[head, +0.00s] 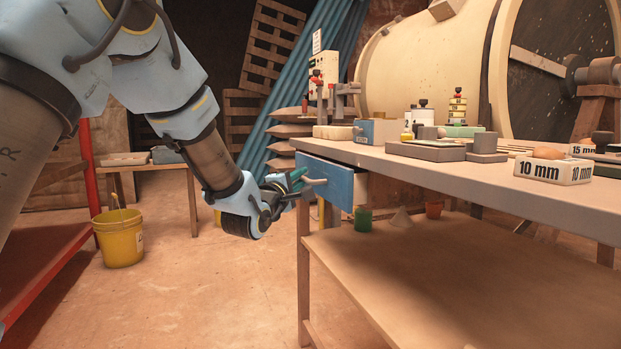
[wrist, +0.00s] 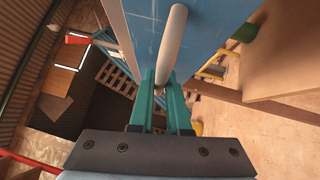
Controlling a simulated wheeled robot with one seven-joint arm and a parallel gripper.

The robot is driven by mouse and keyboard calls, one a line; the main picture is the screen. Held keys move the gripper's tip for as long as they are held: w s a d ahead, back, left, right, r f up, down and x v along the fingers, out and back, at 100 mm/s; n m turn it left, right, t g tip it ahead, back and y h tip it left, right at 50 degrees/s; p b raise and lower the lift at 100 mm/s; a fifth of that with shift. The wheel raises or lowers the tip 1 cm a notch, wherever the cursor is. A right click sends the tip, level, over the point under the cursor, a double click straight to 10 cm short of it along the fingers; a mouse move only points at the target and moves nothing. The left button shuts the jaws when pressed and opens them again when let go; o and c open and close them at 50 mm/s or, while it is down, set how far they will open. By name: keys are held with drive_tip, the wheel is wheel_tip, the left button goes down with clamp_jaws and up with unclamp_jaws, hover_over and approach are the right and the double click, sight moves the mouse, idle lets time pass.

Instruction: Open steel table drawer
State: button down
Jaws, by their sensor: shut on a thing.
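The steel table (head: 420,170) stands at the right in the head view, with a blue drawer (head: 342,186) under its top at the left end. The drawer front stands out a little from under the tabletop. Its pale bar handle (head: 316,182) also shows in the wrist view (wrist: 173,40). My gripper (head: 292,181) is at the handle, and its green fingers (wrist: 162,88) are shut on the bar in the wrist view. The inside of the drawer is hidden.
Blocks, bottles and a "10 mm" block (head: 552,171) stand on the tabletop. A green cup (head: 363,219) is below the drawer, near the lower shelf (head: 440,270). A yellow bucket (head: 120,238) stands on the floor at left. The floor before the drawer is clear.

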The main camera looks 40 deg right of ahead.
drive_tip(key=w+a+p, duration=0.1)
drive_tip(key=w+a, duration=0.4)
drive_tip(key=a, duration=0.8)
drive_tip(key=shift+w+a+p, duration=0.15)
drive_tip(key=shift+a+p, duration=0.25)
drive_tip(key=c, duration=0.9)
unclamp_jaws()
drive_tip(key=p+v, duration=0.2)
drive_tip(key=v, duration=0.8)
drive_tip(key=shift+s+a+f, duration=0.15)
drive_tip(key=shift+s+a, duration=0.05)
drive_tip(key=shift+a, duration=0.15)
drive_tip(key=shift+w, duration=0.1)
